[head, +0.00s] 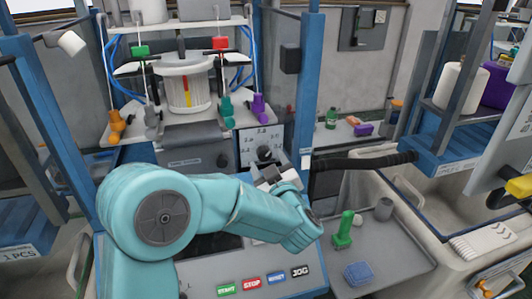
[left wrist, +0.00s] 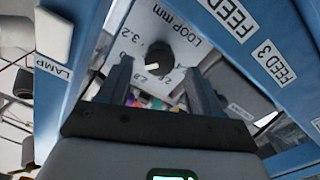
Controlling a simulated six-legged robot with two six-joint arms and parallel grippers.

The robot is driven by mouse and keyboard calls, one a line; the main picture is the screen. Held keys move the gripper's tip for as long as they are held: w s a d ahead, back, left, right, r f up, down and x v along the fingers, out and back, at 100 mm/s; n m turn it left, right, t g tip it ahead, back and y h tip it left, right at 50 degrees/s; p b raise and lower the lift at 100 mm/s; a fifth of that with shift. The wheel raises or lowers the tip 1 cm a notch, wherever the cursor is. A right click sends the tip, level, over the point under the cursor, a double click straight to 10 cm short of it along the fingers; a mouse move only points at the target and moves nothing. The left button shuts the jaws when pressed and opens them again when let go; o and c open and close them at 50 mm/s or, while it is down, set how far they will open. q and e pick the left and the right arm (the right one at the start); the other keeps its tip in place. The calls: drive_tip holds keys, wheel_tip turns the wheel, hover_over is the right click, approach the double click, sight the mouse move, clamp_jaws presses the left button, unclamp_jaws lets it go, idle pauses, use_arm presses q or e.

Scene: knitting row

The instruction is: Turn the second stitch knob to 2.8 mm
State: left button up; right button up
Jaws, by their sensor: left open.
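A black knob (head: 264,153) with a white pointer mark sits on a white dial plate (head: 247,150) with numbers around it, on the machine front. In the left wrist view the knob (left wrist: 158,56) shows beyond my fingertips, and the plate reads "LOOP mm" and "3.2". The exact number at the pointer is too small to tell. My left gripper (head: 272,178) is open just below the knob in the head view. Its fingers stand apart and hold nothing. My right gripper is not in view.
A second dark knob (head: 223,160) is on the grey panel to the left. START, STOP, RESET and JOG buttons (head: 252,282) are below my arm. A grey tray (head: 390,245) at right holds a green object (head: 343,230) and a blue block (head: 358,273). A black hose (head: 360,161) runs beside the post.

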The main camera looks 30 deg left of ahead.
sight(264, 153)
use_arm(q)
drive_tip(key=shift+x, duration=0.9)
drive_tip(key=shift+w+a, duration=0.15)
drive_tip(key=shift+a, duration=0.1)
drive_tip(key=shift+d, duration=0.1)
drive_tip(key=c, duration=1.1)
drive_tip(key=shift+o, duration=0.2)
drive_tip(key=shift+f+b, duration=0.1)
drive_tip(key=shift+b, duration=0.25)
drive_tip(key=n+b, duration=0.5)
drive_tip(key=b, duration=0.3)
drive_tip(key=shift+f+n, duration=0.15)
drive_tip(key=shift+n, duration=0.25)
drive_tip(key=shift+r+n+b, duration=0.25)
drive_tip(key=shift+n+b, duration=0.75)
drive_tip(key=shift+b, duration=0.45)
